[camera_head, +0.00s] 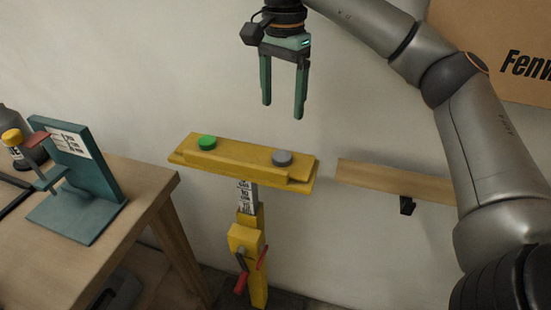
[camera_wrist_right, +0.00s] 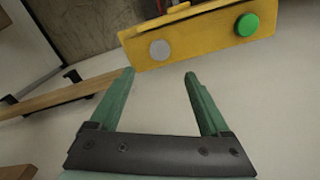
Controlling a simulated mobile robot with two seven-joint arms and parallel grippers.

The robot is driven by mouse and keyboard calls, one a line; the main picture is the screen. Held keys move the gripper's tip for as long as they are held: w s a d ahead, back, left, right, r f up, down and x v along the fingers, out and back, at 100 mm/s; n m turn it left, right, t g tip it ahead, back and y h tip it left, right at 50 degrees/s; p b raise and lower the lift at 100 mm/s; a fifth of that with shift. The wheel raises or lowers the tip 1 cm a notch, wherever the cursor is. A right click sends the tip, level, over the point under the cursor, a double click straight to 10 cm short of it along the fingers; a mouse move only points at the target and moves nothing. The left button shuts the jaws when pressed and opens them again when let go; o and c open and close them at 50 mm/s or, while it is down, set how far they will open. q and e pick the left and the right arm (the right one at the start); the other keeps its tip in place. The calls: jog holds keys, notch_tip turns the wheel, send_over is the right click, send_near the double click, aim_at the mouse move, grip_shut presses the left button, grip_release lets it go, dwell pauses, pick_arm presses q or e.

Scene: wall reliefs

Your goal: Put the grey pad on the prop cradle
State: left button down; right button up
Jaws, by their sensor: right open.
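The yellow prop cradle (camera_head: 230,164) stands on a yellow post against the wall in the head view. The grey pad (camera_head: 282,158) rests on the right part of its top, and a green pad (camera_head: 207,143) sits on the left part. In the right wrist view the cradle (camera_wrist_right: 197,40), the grey pad (camera_wrist_right: 160,49) and the green pad (camera_wrist_right: 247,25) show beyond the fingertips. My right gripper (camera_head: 284,110) is open and empty, pointing down above the cradle, apart from both pads. It also shows in the right wrist view (camera_wrist_right: 160,75). My left gripper is not in view.
A wooden wall shelf (camera_head: 395,180) is right of the cradle. A wooden table (camera_head: 150,185) at the left carries a teal stand (camera_head: 78,170) and a yellow-capped bottle (camera_head: 14,143). A cardboard-coloured panel (camera_head: 480,40) is at the upper right. The wall between is bare.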

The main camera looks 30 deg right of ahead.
jog(key=s+a+f+g+y, duration=0.1)
jog(key=a+f+y, duration=0.35)
jog(key=a, duration=0.55)
jog(key=s+a+f+g+y, duration=0.1)
jog(key=s+a+f+y, duration=0.15)
jog(key=a+f, duration=0.5)
jog(key=s+a+r+m+t+y, duration=0.1)
jog(key=s+a+r+m+y, duration=0.15)
jog(key=a+m+y, duration=1.15)
jog(key=w+d+f+m+t+h, duration=0.2)
jog(key=d+f+m+t+h, duration=0.3)
jog(key=m+t, duration=0.6)
jog(key=w+d+f+m+t+h, duration=0.35)
jog(key=f+m+t, duration=0.3)
jog(key=m, duration=0.95)
jog(key=s+d+f+m+g+h, duration=0.3)
jog(key=s+d+f+m+h, duration=0.1)
jog(key=s+f+m, duration=0.3)
jog(key=s+d+f+m+g+h, duration=0.4)
jog(key=s+f+m, duration=0.3)
jog(key=f, duration=0.9)
jog(key=s+h, duration=0.1)
jog(key=s, duration=0.2)
jog(key=shift+s+d+h, duration=0.35)
jog(key=shift+d, duration=0.05)
